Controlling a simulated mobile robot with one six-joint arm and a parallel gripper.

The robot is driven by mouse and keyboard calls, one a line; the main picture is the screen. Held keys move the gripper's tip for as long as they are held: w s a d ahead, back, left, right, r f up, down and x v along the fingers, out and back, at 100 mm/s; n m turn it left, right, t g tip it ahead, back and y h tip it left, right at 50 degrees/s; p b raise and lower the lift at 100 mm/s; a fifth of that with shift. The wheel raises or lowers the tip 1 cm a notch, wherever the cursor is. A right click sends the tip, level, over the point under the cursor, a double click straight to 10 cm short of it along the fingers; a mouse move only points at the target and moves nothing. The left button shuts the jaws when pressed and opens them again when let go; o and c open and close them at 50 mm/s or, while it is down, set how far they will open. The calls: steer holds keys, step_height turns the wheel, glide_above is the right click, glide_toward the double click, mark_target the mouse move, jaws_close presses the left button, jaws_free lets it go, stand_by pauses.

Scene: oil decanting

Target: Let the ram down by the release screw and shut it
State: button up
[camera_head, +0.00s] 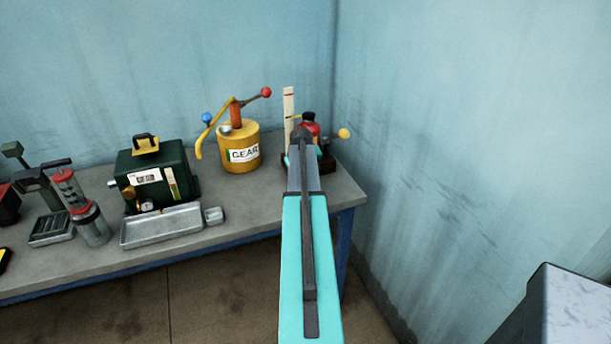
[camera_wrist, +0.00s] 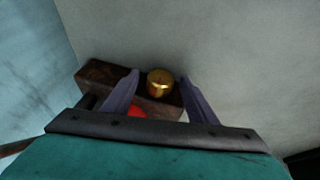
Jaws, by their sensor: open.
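The jack stands at the right end of the bench, mostly behind my arm in the head view. Its red ram body (camera_head: 311,128) and dark top show above the arm. In the wrist view, its dark brown base (camera_wrist: 105,75) and a bit of red (camera_wrist: 135,111) show. A brass release screw (camera_wrist: 161,84) with a slotted face sits at the base. My gripper (camera_wrist: 160,76) is open, one finger on each side of the screw, with gaps visible. Contact with the screw cannot be told. The fingertips are hidden in the head view.
A pale upright scale (camera_head: 289,112) and a yellow knob (camera_head: 344,133) are beside the jack. A yellow gear-oil can (camera_head: 240,152) with a pump stands left, then a green machine (camera_head: 150,170) and metal tray (camera_head: 160,228). The wall corner is close on the right.

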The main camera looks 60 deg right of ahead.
steer(key=shift+r, duration=0.15)
steer(key=b+v, duration=0.3)
steer(key=v, duration=1)
steer(key=shift+a, duration=0.25)
steer(key=shift+s+r, duration=0.15)
